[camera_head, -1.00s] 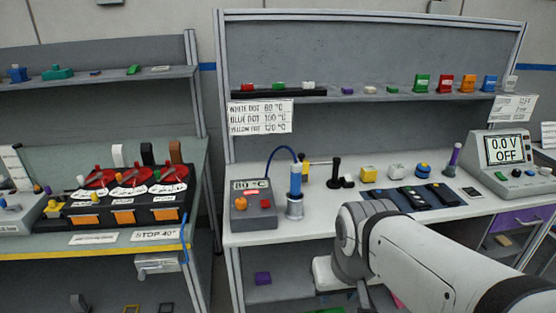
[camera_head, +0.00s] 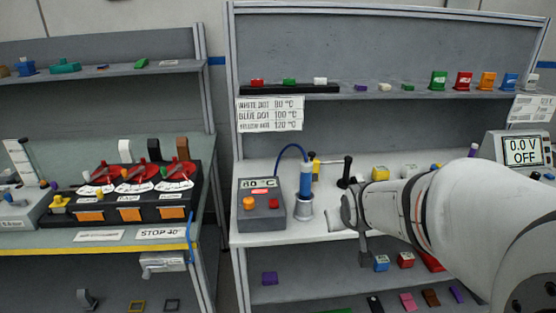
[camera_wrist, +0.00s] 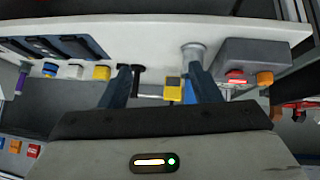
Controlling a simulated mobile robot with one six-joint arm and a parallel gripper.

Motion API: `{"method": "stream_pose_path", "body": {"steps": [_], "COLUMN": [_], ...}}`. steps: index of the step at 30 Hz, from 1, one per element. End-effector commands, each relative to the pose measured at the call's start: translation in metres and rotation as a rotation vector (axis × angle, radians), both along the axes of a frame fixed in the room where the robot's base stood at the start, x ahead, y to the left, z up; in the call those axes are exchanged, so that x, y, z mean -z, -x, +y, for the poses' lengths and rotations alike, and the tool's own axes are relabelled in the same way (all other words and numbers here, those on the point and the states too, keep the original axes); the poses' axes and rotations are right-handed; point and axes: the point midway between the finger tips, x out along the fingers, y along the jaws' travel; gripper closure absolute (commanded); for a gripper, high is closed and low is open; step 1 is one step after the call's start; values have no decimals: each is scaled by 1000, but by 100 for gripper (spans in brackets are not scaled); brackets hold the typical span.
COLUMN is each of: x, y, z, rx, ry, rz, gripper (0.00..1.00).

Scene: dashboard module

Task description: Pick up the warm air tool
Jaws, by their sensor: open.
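The warm air tool (camera_head: 306,183) is a blue cylinder standing upright in a grey metal holder (camera_head: 304,208) on the white bench. A blue hose arcs from its top to the grey control station (camera_head: 262,203), which reads 80 °C. In the wrist view the holder (camera_wrist: 194,52) shows near the tip of the right-hand finger. The tool itself is hard to separate from that finger there. My gripper (camera_wrist: 160,70) is open, with nothing seen held between its fingers. In the head view my arm reaches in from the right, its end right of the holder; the fingers are not clear there.
A yellow-black item (camera_head: 314,166) and a black stand (camera_head: 346,173) are behind and right of the holder. A yellow block (camera_head: 380,173) sits farther right. A sign (camera_head: 268,115) hangs from the shelf above. Several small blocks lie on the shelf below the bench.

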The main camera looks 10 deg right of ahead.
Motion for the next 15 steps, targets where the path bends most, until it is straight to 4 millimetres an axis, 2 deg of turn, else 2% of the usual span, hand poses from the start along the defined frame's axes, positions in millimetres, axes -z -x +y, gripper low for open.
{"method": "stream_pose_path", "body": {"steps": [1, 3, 7, 9, 12, 15], "x": [6, 7, 13, 16, 23, 28], "y": [-24, -56, -108, -130, -152, -164], "z": [-7, -15, -9, -7, 0, 7], "rx": [-14, -27, -164, -221, -311, -389], "ry": [10, 26, -16, -43, -102, -176], "rz": [-60, -159, -346, -441, -568, -671], "gripper": [43, 43, 43, 43, 43, 43]}}
